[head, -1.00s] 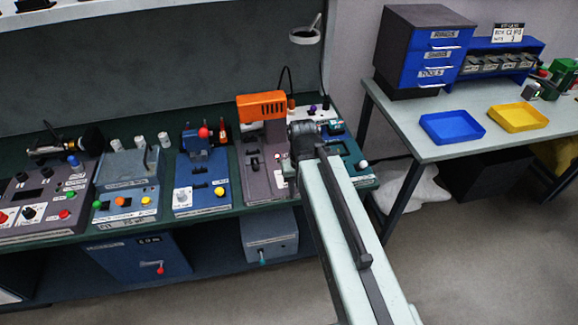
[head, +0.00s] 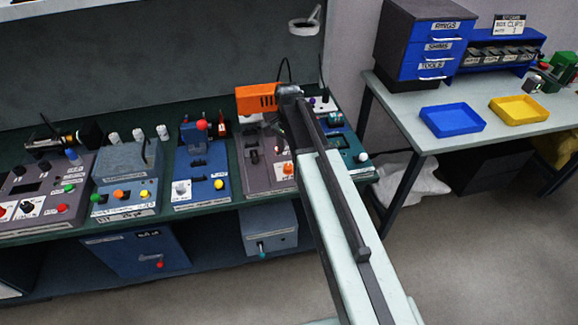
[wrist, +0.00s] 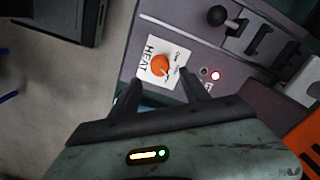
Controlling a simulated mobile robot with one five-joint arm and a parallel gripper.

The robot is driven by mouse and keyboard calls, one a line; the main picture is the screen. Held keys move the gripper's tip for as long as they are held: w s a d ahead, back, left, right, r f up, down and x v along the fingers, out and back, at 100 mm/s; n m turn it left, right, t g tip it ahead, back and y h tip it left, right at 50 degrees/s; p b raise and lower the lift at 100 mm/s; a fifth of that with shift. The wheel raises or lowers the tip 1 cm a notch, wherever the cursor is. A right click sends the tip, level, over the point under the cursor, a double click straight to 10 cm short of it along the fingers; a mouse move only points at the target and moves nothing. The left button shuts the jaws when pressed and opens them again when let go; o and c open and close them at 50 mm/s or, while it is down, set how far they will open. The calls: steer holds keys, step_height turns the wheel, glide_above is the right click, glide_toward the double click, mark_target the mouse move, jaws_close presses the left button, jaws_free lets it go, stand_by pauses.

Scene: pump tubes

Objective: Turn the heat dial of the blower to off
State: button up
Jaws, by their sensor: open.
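The orange heat dial (wrist: 159,66) sits on a white plate marked HEAT (wrist: 177,52) in the wrist view. The dial also shows in the head view (head: 288,168), beside my arm. My gripper (wrist: 162,92) is open, its two dark fingers on either side of and just short of the dial, with nothing between them. I cannot tell whether a finger touches the plate. The orange blower (head: 257,98) stands behind the panel in the head view, partly hidden by my arm. Its orange body also shows at the lower right of the wrist view (wrist: 306,143).
A black-knobbed lever (wrist: 217,16) stands on the same grey panel. In the head view, a blue station (head: 207,182) is to the left, and a side table (head: 432,145) with blue and yellow trays is to the right.

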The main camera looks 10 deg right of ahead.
mark_target(288, 166)
step_height(288, 166, down, 6)
steer(key=b, duration=0.5)
steer(key=shift+f, duration=0.15)
jaws_close()
steer(key=n, duration=0.6)
steer(key=shift+n, duration=0.3)
steer(key=n, duration=0.6)
steer(key=shift+n, duration=0.6)
